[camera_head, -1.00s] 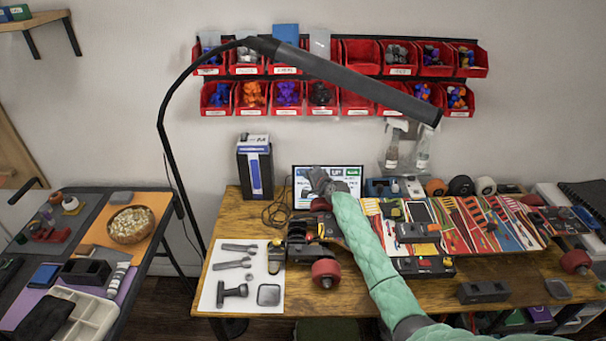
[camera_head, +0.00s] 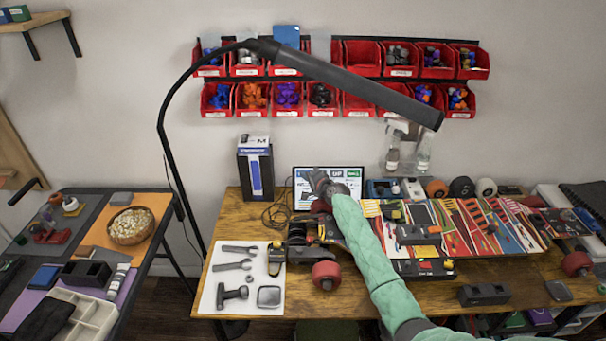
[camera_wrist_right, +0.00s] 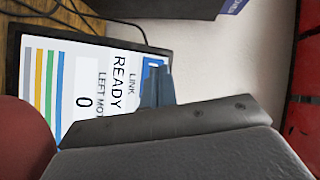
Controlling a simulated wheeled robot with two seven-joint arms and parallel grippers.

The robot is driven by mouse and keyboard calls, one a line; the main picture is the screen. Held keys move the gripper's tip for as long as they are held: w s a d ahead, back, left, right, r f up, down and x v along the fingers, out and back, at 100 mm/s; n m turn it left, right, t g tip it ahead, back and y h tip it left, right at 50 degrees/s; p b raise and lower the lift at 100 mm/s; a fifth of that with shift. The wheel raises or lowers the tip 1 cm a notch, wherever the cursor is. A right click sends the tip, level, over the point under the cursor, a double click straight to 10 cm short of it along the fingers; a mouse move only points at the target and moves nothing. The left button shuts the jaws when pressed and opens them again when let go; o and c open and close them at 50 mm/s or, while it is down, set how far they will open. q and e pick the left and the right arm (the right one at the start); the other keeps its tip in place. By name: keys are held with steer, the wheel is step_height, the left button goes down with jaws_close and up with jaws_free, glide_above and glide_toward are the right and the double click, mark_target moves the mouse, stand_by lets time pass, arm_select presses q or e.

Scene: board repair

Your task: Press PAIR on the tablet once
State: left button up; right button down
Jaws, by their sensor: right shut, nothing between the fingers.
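In the right wrist view the tablet (camera_wrist_right: 84,75) appears turned sideways and reads "LINK READY" and "LEFT MOT 0". A blue button (camera_wrist_right: 153,64) is at its edge, partly covered by a dark fingertip; its label is unreadable. My right gripper (camera_head: 320,180) is shut and empty, in front of the screen's left and middle. I cannot tell whether it touches the glass. My left gripper is out of view.
A dark lamp arm (camera_head: 345,80) crosses above the bench. A skateboard truck with a red wheel (camera_head: 326,275) lies in front. The patterned board (camera_head: 470,230) lies right of my forearm.

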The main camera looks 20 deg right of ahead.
steer(key=shift+s+a+f, duration=0.2)
steer(key=shift+s+f, duration=0.2)
steer(key=shift+s, duration=0.15)
steer(key=s+r+p, duration=0.1)
steer(key=s+p, duration=0.1)
steer(key=s+a+r+p, duration=0.1)
steer(key=s+r+p, duration=0.1)
steer(key=shift+p, duration=0.35)
steer(key=shift+f, duration=0.1)
stand_by(0.5)
